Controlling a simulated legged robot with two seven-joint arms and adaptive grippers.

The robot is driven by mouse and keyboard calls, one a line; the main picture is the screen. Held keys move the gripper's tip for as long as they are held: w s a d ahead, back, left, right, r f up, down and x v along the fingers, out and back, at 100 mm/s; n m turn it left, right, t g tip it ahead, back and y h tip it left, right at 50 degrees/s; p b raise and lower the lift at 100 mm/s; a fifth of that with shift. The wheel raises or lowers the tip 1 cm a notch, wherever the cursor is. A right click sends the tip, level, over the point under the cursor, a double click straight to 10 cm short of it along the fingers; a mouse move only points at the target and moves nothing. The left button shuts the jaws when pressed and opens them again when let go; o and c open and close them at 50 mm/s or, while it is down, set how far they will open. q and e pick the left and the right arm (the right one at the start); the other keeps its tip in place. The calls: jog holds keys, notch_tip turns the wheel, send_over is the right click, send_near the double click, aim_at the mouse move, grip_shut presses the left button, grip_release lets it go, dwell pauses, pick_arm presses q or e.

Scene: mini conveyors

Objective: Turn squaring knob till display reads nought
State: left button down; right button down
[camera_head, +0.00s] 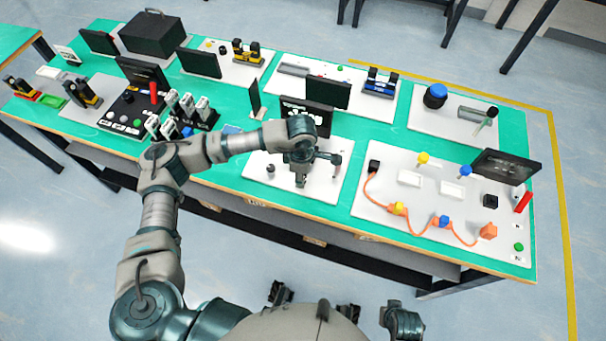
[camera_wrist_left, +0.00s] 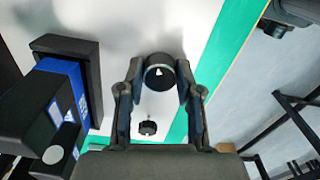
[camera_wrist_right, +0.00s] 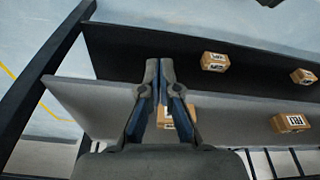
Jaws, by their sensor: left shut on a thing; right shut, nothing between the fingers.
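A round black knob (camera_wrist_left: 160,74) with a white pointer mark sits between the fingertips of my left gripper (camera_wrist_left: 159,88) in the left wrist view. The fingers are shut on its two sides. In the head view my left gripper (camera_head: 301,178) points down over the white board at the table's front edge, hiding the knob. A dark display (camera_head: 305,118) stands behind it, partly covered by my arm; its reading is too small to make out. My right gripper (camera_wrist_right: 158,75) is shut and empty, away from the task board, with shelving in front of it.
A second small black knob (camera_wrist_left: 148,127) stands near the gripped one. A black and blue device (camera_wrist_left: 65,95) is close on the left in the left wrist view. A board with orange cable (camera_head: 370,205) lies to the right. Boxes (camera_wrist_right: 214,62) rest on the shelf.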

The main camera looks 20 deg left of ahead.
pick_arm(q)
jog(key=shift+w+a+f+m+b, duration=0.1)
jog(key=shift+m+b, duration=0.35)
jog(key=shift+m, duration=0.55)
jog(key=m+b, duration=0.2)
jog(key=m, duration=0.2)
jog(key=shift+r+m+b, duration=0.25)
jog(key=shift+m+b, duration=0.1)
jog(key=shift+m, duration=0.25)
pick_arm(e)
jog(key=w+a+r+t+y, duration=0.1)
jog(key=w+a+r+t, duration=0.2)
jog(key=w, duration=0.6)
jog(key=shift+r+t+y, duration=0.3)
jog(key=shift+r+t, duration=0.65)
jog(key=shift+t, duration=0.35)
pick_arm(q)
jog(key=shift+w, duration=0.1)
pick_arm(e)
jog(key=shift+a, duration=0.1)
pick_arm(q)
jog(key=c, duration=0.9)
grip_release()
jog(key=shift+o, duration=0.7)
jog(key=shift+f, duration=0.15)
pick_arm(e)
jog(key=shift+w, duration=0.15)
jog(key=shift+a, duration=0.1)
